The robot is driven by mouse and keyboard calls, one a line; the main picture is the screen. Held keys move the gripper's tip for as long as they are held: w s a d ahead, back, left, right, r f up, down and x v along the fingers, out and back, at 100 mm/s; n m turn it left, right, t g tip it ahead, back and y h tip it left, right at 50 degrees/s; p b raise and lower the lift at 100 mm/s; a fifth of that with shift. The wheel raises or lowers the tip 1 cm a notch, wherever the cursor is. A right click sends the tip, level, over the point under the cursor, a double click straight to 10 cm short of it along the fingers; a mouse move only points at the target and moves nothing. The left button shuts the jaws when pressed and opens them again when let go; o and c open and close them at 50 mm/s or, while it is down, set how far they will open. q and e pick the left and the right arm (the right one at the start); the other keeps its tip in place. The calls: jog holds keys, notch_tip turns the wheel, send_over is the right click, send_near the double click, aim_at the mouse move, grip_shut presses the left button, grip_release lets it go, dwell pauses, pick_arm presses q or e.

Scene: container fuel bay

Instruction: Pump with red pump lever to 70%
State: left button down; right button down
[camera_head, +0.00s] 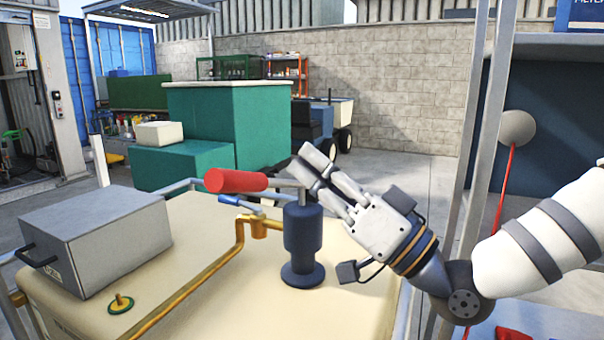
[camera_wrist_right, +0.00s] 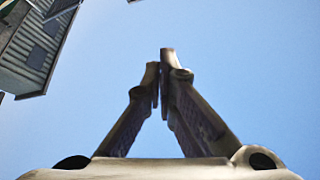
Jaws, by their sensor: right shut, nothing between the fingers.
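The red pump lever (camera_head: 236,181) has a thick red grip on a grey rod, lying about level and pointing left from the top of the dark blue pump body (camera_head: 303,240). The pump stands upright on the cream tank top (camera_head: 225,290). My right gripper (camera_head: 303,160) is beside and above the pump's top, with its fingers pointing up and left. Its fingers are shut and empty; they also show together against the sky in the right wrist view (camera_wrist_right: 165,60). The red grip lies left of the fingers, apart from them. No percentage readout is legible. My left gripper is not seen.
A grey metal box (camera_head: 97,238) with a dark handle sits on the left of the tank top. A yellow pipe (camera_head: 212,275) with a blue-handled valve (camera_head: 240,204) runs beside the pump. A metal post (camera_head: 487,130) stands on the right, close to my right arm.

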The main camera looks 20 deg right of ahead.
jog(key=x, duration=0.8)
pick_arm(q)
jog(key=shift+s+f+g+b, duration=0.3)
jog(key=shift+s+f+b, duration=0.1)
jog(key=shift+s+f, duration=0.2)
pick_arm(e)
jog(key=f, duration=0.2)
jog(key=a+f, duration=0.1)
jog(key=f, duration=0.1)
jog(key=shift+s+a+f, duration=0.1)
jog(key=shift+s, duration=0.3)
